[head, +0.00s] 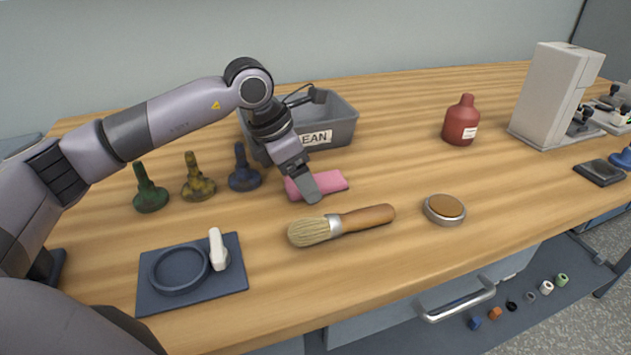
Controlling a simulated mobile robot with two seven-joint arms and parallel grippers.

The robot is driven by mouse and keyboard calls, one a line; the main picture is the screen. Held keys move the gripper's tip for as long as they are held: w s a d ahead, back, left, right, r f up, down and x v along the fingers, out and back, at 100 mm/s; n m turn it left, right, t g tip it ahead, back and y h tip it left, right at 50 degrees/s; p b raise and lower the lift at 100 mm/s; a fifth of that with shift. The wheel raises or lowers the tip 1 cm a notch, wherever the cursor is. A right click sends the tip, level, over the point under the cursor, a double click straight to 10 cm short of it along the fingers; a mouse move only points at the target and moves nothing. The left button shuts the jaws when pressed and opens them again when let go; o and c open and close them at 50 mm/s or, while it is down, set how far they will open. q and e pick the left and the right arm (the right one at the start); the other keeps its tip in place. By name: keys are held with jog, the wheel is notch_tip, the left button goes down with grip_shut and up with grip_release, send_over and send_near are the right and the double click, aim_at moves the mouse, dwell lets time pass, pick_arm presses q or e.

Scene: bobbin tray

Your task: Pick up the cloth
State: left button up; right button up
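The pink cloth (331,182) lies folded on the wooden table, in front of the grey bin. My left gripper (311,196) reaches down over the left part of the cloth and hides some of it. One finger shows clearly in front of the cloth's near edge. The other finger is hidden, so I cannot tell how far the gripper is open or whether it touches the cloth. My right gripper is not in view.
The grey bin (345,125) with a label stands just behind. A brush (340,225) lies close in front. A round tin (444,209), a red bottle (461,121) and dark-coloured handled pieces (198,180) stand around. The table between cloth and bottle is clear.

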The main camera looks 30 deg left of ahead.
pick_arm(q)
jog(key=c, duration=0.8)
jog(key=shift+r+p, duration=0.9)
jog(key=shift+r, duration=9.15)
